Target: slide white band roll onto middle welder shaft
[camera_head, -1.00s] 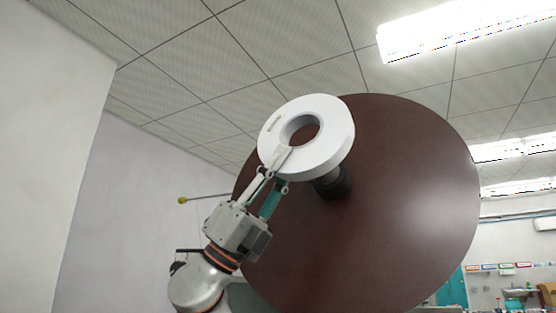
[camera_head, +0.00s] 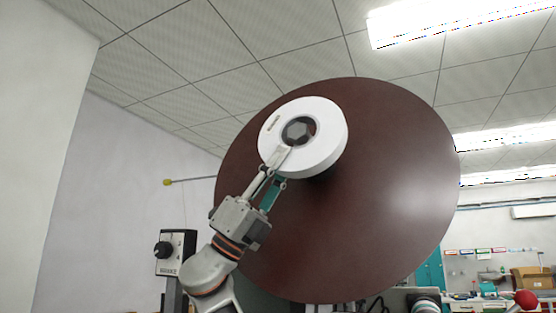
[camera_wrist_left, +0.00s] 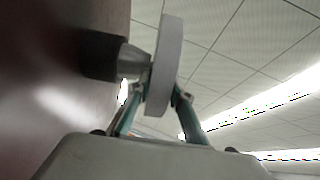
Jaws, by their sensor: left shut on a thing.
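The white band roll (camera_head: 334,137) is a thick ring held up in front of the large dark red disc (camera_head: 400,190). My left gripper (camera_head: 279,164) is shut on the roll's lower left rim. In the left wrist view, my left gripper's fingers (camera_wrist_left: 162,100) pinch both faces of the roll (camera_wrist_left: 168,60), seen edge-on. The middle welder shaft (camera_head: 297,131) shows its grey end through the roll's hole. In the left wrist view, the shaft (camera_wrist_left: 98,56) has a dark base and a grey tapered tip at the roll's near face. I cannot tell whether the tip is inside the hole.
A thin rod with a yellow tip (camera_head: 167,182) sticks out left of the disc. A control box with a black knob (camera_head: 162,249) stands at the lower left, close to my left arm. A red ball (camera_head: 525,299) shows at the lower right.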

